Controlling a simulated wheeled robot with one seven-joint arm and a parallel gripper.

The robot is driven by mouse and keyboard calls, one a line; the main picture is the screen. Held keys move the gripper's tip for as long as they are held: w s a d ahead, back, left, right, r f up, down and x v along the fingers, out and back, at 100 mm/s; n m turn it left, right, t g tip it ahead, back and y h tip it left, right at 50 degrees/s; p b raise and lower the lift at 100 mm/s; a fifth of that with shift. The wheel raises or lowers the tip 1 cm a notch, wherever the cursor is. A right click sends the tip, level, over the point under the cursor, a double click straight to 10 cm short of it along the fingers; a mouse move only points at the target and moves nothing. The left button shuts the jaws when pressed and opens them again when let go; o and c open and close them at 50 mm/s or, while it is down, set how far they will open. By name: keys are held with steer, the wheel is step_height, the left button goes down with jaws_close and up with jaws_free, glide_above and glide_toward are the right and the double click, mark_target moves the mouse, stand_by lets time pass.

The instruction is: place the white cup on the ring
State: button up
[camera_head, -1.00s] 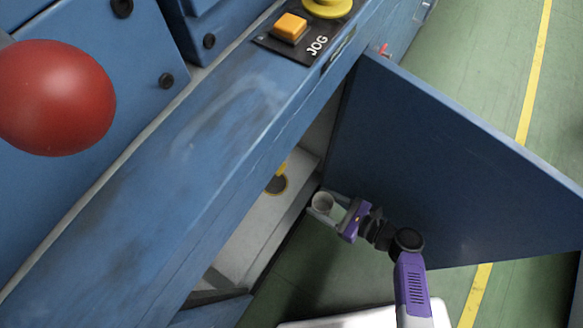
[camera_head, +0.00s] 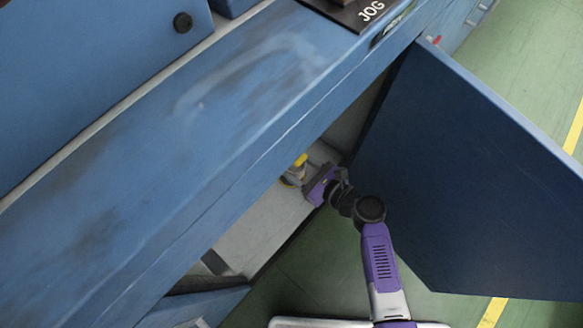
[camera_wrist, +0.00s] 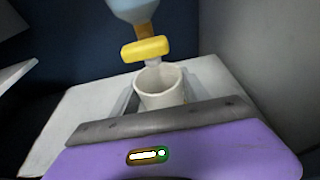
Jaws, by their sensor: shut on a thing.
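The white cup (camera_wrist: 158,92) is upright in the wrist view, with its open mouth towards the camera. My gripper (camera_wrist: 160,84) is shut on it, with a grey finger on each side. A yellow valve handle (camera_wrist: 145,49) under a pale blue body hangs close above and behind the cup's mouth. In the head view my gripper (camera_head: 296,177) is inside the blue cabinet, over the pale shelf (camera_head: 238,222), beside the yellow handle (camera_head: 301,160). The ring is hidden behind the cup and gripper. I cannot tell whether the cup touches the shelf.
The open blue door (camera_head: 465,170) stands close to the right of my arm. The blue machine front (camera_head: 190,150) overhangs the opening on the left. A grey wall (camera_wrist: 260,50) rises at the right in the wrist view.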

mark_target(291, 169)
steer(key=shift+w+a, duration=0.4)
steer(key=shift+a, duration=0.15)
steer(key=shift+f+b, duration=1.45)
steer(key=shift+f, duration=0.3)
steer(key=shift+f, duration=0.15)
steer(key=o, duration=1.3)
steer(key=shift+o, duration=0.2)
